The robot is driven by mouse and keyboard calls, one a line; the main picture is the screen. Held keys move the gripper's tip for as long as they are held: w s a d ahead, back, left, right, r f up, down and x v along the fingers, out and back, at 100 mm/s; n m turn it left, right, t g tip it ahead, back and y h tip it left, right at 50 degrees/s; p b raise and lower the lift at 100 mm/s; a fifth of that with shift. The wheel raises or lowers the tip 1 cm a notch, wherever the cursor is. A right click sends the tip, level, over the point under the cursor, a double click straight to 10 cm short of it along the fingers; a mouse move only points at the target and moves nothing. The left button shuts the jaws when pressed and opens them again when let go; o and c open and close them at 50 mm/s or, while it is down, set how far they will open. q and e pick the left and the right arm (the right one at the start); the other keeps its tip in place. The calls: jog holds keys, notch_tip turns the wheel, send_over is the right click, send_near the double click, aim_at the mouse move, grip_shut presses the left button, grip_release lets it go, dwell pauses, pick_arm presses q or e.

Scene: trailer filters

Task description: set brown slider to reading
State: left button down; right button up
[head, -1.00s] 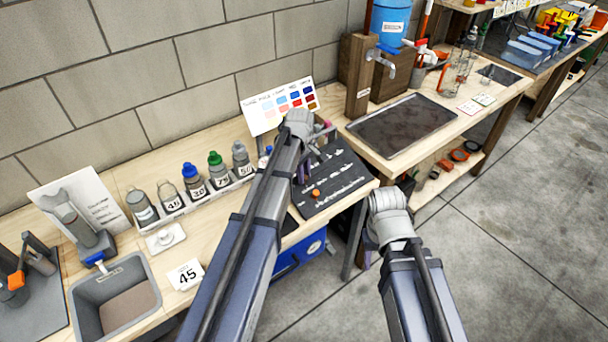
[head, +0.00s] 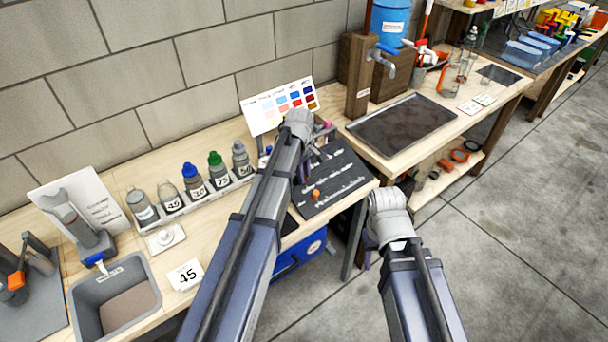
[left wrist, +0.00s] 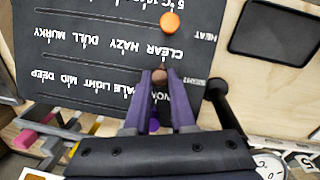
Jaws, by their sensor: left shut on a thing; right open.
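The dark slider board (head: 338,172) lies on the bench under my left arm. In the left wrist view the board (left wrist: 85,28) appears upside down, with rows of printed words. The brown slider knob (left wrist: 159,76) sits between the fingertips of my left gripper (left wrist: 160,80), which is shut on it. It is near the CLEAR end of the row marked CLEAR, HAZY, DULL, MURKY; its exact mark is hidden. In the head view my left gripper (head: 301,172) is mostly behind its arm. My right gripper (head: 367,256) hangs off the bench's front edge, mostly hidden and away from the board.
An orange knob (left wrist: 170,22) is on the HEAT row and a purple knob (left wrist: 153,125) is beneath my fingers. A colour chart (head: 281,104) stands behind the board.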

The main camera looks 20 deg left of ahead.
aim_at(331, 168)
pick_arm(q)
jog(key=shift+w, duration=0.1)
jog(key=w+d, duration=0.2)
jog(key=w, duration=0.1)
jog(key=w+d, duration=0.2)
jog(key=w, duration=0.1)
jog(key=w+d, duration=0.2)
jog(key=d, duration=0.1)
jog(key=shift+w, duration=0.4)
jog(key=c, duration=0.7)
grip_release()
jog(key=shift+c, duration=0.2)
notch_tip(331, 168, up, 8)
jog(key=p, duration=0.7)
jog(key=shift+s+a+p, duration=0.2)
jog(key=shift+s+p, duration=0.2)
jog(key=shift+f, duration=0.15)
